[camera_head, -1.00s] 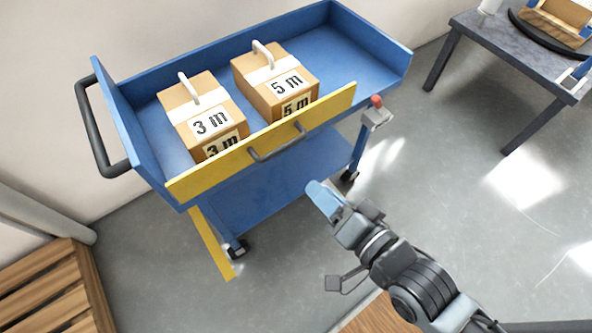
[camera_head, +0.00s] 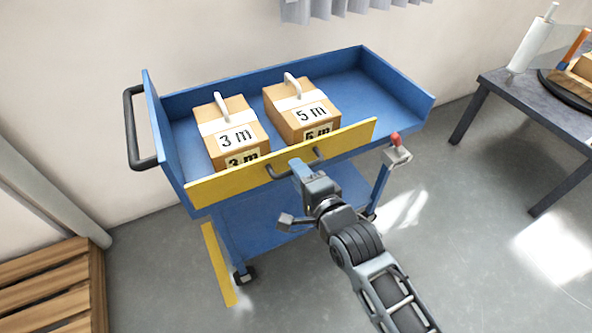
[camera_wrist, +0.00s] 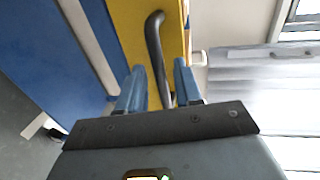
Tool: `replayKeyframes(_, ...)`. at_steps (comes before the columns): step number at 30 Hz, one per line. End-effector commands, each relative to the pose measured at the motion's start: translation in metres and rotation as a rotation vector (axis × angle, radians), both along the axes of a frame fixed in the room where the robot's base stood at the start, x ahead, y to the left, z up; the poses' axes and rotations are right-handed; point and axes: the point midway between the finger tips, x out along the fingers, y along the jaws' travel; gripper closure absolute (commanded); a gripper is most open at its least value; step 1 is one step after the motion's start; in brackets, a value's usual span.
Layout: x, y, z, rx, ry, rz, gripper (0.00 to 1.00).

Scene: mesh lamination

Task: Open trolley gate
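The blue trolley (camera_head: 390,98) stands against the wall. Its yellow gate (camera_head: 228,184) stands upright along the near side of the top tray and also shows in the wrist view (camera_wrist: 130,25). A dark bar handle (camera_head: 281,174) is fixed on the gate's outer face. My gripper (camera_head: 298,168) is at the right part of this handle. In the wrist view the blue fingers of my gripper (camera_wrist: 157,78) are apart, with the dark handle (camera_wrist: 154,45) running between them. A gap shows beside the handle. A red-topped latch (camera_head: 396,140) sits at the trolley's right front corner.
Boxes marked 3 m (camera_head: 232,127) and 5 m (camera_head: 303,103) stand in the tray behind the gate. A dark table (camera_head: 520,95) is at right and a wooden pallet (camera_head: 45,280) at lower left. Grey floor (camera_head: 460,230) is free in front.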

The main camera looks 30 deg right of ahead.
Motion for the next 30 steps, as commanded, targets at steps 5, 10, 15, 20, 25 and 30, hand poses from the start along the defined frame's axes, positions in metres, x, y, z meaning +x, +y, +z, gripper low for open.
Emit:
replayKeyframes(5,0.016,0.0,-0.004,-0.001,0.001,0.001,0.66)
replayKeyframes(10,0.02,0.0,-0.004,-0.001,0.0,0.0,0.66)
replayKeyframes(15,0.02,0.0,-0.005,-0.001,0.0,0.0,0.66)
replayKeyframes(20,0.02,0.0,-0.004,-0.001,0.0,0.0,0.81)
replayKeyframes(25,0.02,0.0,-0.005,-0.001,0.0,0.0,0.97)
replayKeyframes(30,0.02,0.0,-0.005,-0.002,0.001,0.0,1.0)
